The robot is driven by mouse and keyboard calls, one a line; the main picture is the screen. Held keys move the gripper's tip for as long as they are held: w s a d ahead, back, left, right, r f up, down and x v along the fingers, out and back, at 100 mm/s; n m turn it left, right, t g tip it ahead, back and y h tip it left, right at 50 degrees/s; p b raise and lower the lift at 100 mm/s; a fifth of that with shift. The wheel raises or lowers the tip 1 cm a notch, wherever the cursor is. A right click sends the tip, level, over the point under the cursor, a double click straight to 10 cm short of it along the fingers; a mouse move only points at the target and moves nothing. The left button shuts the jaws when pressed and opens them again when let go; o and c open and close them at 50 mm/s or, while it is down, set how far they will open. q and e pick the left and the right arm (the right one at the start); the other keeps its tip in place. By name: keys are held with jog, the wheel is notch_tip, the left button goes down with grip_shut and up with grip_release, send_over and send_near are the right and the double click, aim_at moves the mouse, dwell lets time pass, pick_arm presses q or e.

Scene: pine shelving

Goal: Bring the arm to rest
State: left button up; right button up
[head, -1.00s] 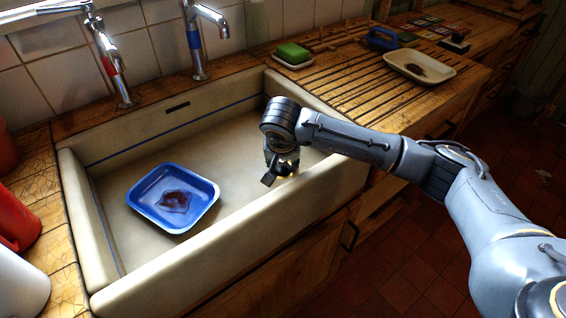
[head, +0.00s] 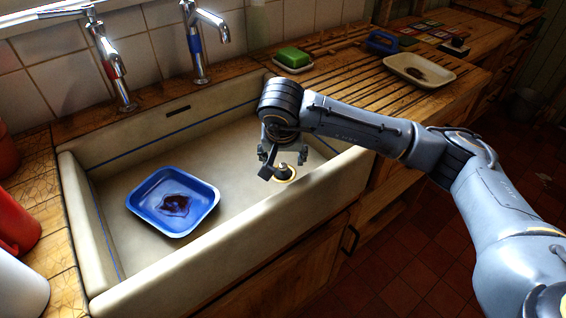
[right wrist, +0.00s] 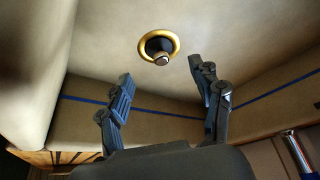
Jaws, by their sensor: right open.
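My right gripper (head: 284,164) hangs over the right end of the white sink (head: 240,240), fingers pointing down. It is open, and nothing is between its fingers. In the right wrist view the two fingers (right wrist: 160,74) stand well apart. Beyond them on the sink floor is a brass-ringed drain with a dark plug (right wrist: 159,49), which also shows just below the gripper in the head view (head: 286,173). My right arm reaches in from the right across the sink's front rim. My left gripper is not in view.
A blue tray (head: 150,213) with a dark red stain lies in the sink's left half. Two taps (head: 118,85) stand behind. Green soap (head: 293,57) and a cream dish (head: 440,74) sit on the ribbed drainboard. Red and white containers (head: 15,225) stand at left.

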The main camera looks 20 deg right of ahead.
jog(key=shift+s+r, duration=0.25)
jog(key=shift+r, duration=0.35)
